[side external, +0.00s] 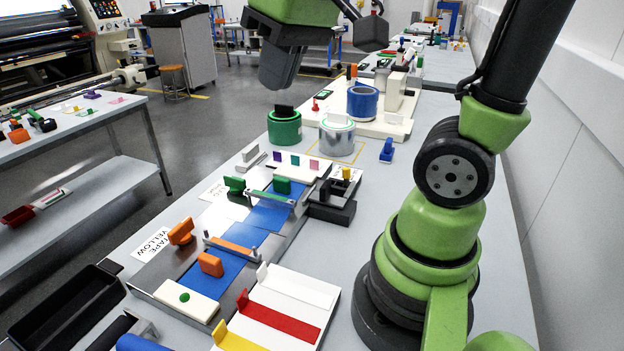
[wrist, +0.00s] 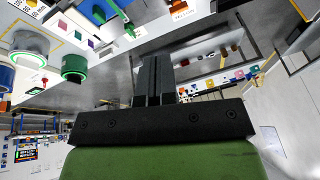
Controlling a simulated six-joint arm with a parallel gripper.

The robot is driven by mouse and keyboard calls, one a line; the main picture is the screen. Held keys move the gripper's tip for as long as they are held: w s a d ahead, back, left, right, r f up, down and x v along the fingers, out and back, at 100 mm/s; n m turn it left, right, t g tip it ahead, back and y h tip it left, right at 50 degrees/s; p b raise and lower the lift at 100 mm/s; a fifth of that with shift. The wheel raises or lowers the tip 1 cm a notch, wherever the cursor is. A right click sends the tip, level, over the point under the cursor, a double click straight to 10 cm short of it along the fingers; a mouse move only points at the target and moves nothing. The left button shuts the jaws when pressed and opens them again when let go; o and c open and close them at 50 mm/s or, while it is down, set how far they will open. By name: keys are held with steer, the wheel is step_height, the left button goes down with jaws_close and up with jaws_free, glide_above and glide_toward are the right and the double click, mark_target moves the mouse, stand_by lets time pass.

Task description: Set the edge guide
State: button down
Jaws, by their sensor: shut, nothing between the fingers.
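My gripper (side external: 278,80) is shut and empty, high above the bench near the green roll. In the wrist view its dark fingers (wrist: 153,78) are together with nothing between them. A blue strip (side external: 228,262) lies on a grey metal plate (side external: 158,276). Two slim bars cross the strip: one with an orange stripe (side external: 230,247), one green (side external: 270,197). Orange blocks (side external: 210,264) (side external: 181,231) stand by the first, green blocks (side external: 282,186) (side external: 235,184) by the second. I cannot tell which piece is the edge guide. My gripper touches none of these.
A green roll (side external: 284,128), a silver roll (side external: 337,138) and a blue roll (side external: 362,102) stand behind the plate. A white board (side external: 286,289) with red and yellow strips lies in front. A black tray (side external: 66,304) is at the left. A blue clip (side external: 387,150) stands at the right.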

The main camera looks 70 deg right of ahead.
steer(key=w+d+f+n+g, duration=0.1)
steer(key=w+d+f+g, duration=0.35)
steer(key=w+d, duration=0.3)
steer(key=n+g, duration=0.2)
steer(key=g, duration=0.2)
glide_toward(323, 189)
steer(key=w+r, duration=0.1)
steer(key=w, duration=0.6)
steer(key=shift+h, duration=0.3)
steer(key=x, duration=0.9)
steer(key=shift+s+a+f, duration=0.15)
steer(key=shift+s+a, duration=0.05)
steer(key=shift+s, duration=2)
steer(key=shift+s, duration=1.1)
